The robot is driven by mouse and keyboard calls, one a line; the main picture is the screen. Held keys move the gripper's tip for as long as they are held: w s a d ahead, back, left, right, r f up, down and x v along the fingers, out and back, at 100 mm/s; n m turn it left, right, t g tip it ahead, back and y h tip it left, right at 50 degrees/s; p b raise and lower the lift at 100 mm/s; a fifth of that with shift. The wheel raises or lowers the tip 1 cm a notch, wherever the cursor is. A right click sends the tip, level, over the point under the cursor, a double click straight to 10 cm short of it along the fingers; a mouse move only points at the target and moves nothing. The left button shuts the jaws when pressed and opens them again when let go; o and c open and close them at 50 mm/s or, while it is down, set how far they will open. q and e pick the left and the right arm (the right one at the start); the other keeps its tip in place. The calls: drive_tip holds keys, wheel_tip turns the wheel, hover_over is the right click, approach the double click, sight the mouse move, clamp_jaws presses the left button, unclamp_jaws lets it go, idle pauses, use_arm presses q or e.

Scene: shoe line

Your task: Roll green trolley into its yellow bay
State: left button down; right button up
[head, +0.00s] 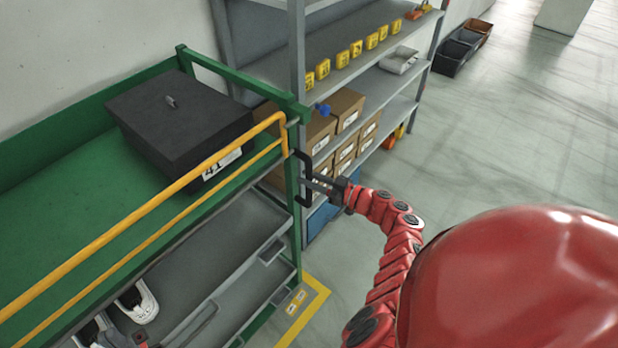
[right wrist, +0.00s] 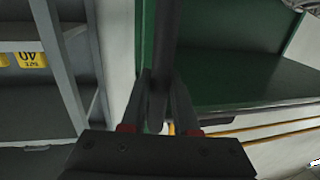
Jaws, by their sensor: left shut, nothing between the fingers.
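The green trolley (head: 60,225) fills the left of the head view, with yellow rails and a black upright handle (head: 304,165) at its near right corner post. The handle also shows in the right wrist view (right wrist: 164,45). My right gripper (head: 318,185) is at the handle; in the right wrist view its fingers (right wrist: 163,100) are on either side of the bar and look closed on it. A yellow floor line (head: 318,300), perhaps the bay marking, runs beside the trolley's lower right corner; the rest of it is hidden. My left gripper is not seen.
A black lidded box (head: 180,115) sits on the trolley's top. A grey shelf rack (head: 296,60) with cartons (head: 347,105) and yellow number blocks (head: 357,48) stands close behind the handle. Grey trays with shoes are below. Open floor (head: 500,120) lies to the right.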

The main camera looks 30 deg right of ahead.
drive_tip(key=o, duration=0.4)
drive_tip(key=b+v, duration=0.4)
drive_tip(key=v, duration=1.3)
drive_tip(key=shift+s+d, duration=0.2)
drive_tip(key=shift+f, duration=0.1)
